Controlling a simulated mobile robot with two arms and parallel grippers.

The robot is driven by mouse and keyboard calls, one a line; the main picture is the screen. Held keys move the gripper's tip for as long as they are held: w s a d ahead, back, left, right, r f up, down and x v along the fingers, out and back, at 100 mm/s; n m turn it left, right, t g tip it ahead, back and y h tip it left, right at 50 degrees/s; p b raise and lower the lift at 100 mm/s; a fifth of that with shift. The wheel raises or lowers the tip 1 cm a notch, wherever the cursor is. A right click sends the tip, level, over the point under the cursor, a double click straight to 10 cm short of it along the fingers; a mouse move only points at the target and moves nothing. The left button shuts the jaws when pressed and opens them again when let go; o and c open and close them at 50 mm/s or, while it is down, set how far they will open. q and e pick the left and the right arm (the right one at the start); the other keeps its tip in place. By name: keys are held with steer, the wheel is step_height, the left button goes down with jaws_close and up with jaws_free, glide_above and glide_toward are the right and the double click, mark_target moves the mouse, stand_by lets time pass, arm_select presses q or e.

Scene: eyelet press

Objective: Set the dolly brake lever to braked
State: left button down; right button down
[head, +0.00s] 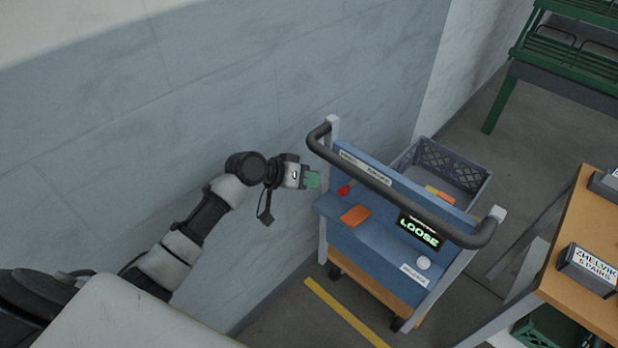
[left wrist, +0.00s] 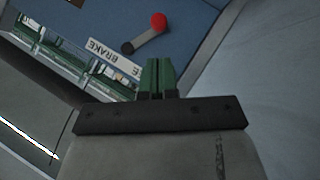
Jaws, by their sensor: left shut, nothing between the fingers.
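The dolly (head: 375,240) is a blue cart with a black push handle. Its display (head: 418,232) reads LOOSE in green. The brake lever (head: 346,188) shows a red knob at the left end of the dolly's panel. In the left wrist view the lever (left wrist: 148,35) is a short grey arm with a red ball knob at its upper right end, beside a BRAKE label (left wrist: 112,62). My left gripper (head: 314,180) is shut and empty, with green fingers just left of the knob. In the left wrist view its fingertips (left wrist: 157,62) sit below the lever, apart from it. My right gripper is not in view.
An orange card (head: 356,215) and a white round knob (head: 424,262) are on the dolly. A grey crate (head: 440,172) stands behind it. The wall (head: 200,110) is close behind my left arm. A wooden table (head: 585,240) stands at the right.

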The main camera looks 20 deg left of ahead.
mark_target(345, 186)
arm_select(q)
steer(key=x, duration=0.7)
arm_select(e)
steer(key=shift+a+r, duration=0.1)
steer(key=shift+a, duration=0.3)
